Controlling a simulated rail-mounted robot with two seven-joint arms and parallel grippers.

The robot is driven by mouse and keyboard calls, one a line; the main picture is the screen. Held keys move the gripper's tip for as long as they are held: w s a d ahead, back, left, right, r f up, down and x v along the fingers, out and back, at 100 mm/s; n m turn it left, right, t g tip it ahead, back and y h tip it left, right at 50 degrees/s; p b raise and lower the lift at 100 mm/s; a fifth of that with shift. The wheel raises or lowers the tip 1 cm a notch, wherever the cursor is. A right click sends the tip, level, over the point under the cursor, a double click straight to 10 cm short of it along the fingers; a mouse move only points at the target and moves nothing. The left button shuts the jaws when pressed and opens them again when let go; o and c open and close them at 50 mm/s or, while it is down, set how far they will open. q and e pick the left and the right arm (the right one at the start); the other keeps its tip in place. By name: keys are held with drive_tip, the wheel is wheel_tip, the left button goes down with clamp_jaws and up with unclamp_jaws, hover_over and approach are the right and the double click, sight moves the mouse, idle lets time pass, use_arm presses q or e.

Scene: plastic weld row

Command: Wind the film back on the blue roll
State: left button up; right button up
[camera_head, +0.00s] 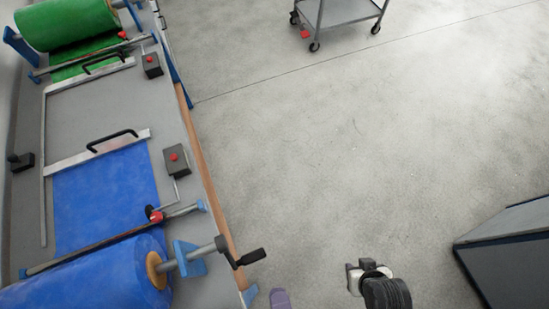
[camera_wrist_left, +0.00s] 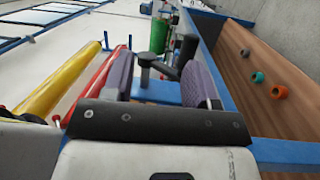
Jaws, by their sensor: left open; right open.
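The blue roll (camera_head: 105,275) lies in its stand at the lower left of the head view. Its blue film (camera_head: 105,190) is spread flat over the table up to a metal bar with a black handle (camera_head: 112,140). A crank with a black grip (camera_head: 252,257) sticks out at the roll's right end. Only a purple fingertip of my left gripper (camera_head: 280,298) shows there, just below the crank. In the left wrist view my left gripper (camera_wrist_left: 160,80) is open, with the dark crank grip (camera_wrist_left: 187,48) beyond its fingers. My right gripper (camera_head: 358,276) is out over the floor.
A green roll (camera_head: 68,22) with its own bar stands at the table's far end. Small boxes with red buttons (camera_head: 176,160) sit on the table. A grey cart (camera_head: 340,10) stands at the top, a dark cabinet (camera_head: 510,245) at right. The floor between is clear.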

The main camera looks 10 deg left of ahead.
sight(252, 258)
use_arm(q)
drive_tip(key=s+f+n+g+y+b, duration=0.2)
drive_tip(key=s+f+n+y, duration=0.1)
drive_tip(key=f, duration=0.1)
drive_tip(key=x, duration=0.6)
drive_tip(key=a+b+x, duration=0.1)
drive_tip(key=x, duration=0.6)
drive_tip(key=shift+s+f, duration=0.1)
drive_tip(key=shift+f, duration=0.1)
use_arm(e)
wheel_tip(252, 258, down, 5)
drive_tip(key=shift+r, duration=0.2)
use_arm(q)
clamp_jaws()
use_arm(e)
drive_tip(key=shift+d, duration=0.2)
